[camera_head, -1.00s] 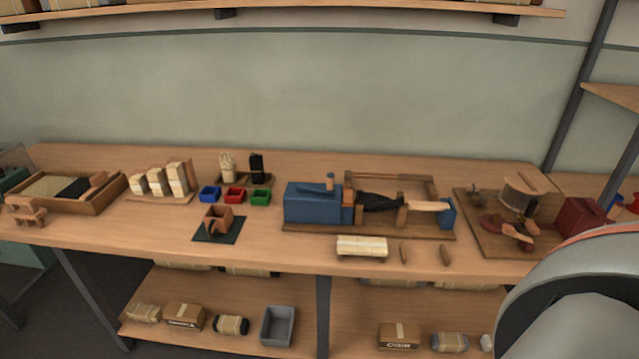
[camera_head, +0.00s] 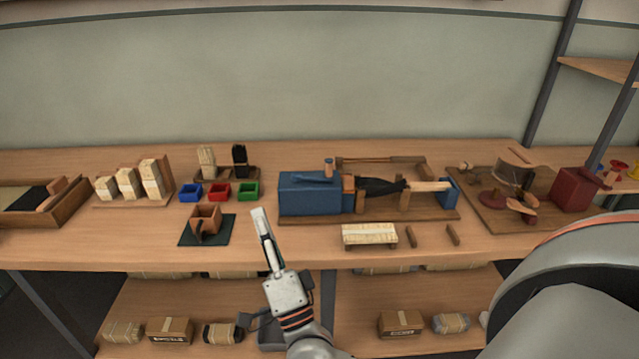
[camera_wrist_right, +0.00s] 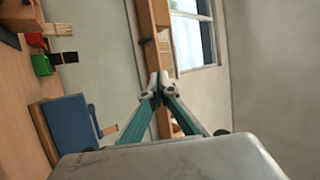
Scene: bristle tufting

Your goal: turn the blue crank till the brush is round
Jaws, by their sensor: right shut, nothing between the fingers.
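The blue machine box (camera_head: 308,193) sits on a wooden board on the table. A small upright handle (camera_head: 328,168) stands at its top; I cannot tell how it is turned. To its right a black-bristled brush (camera_head: 380,188) lies along the board, its pale wooden end reaching a blue block (camera_head: 449,190). I cannot tell how round the bristles are. My right gripper (camera_head: 259,213) is shut and empty, left of the box and apart from it. In the right wrist view the shut fingertips (camera_wrist_right: 160,84) are above the blue box (camera_wrist_right: 72,135). My left gripper is out of view.
Small blue (camera_head: 190,192), red (camera_head: 219,192) and green (camera_head: 248,192) bins stand left of the box. A pale slatted block (camera_head: 369,235) and two small wooden pieces lie in front. A red box (camera_head: 575,189) stands at the right. A shelf (camera_head: 600,70) is at upper right.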

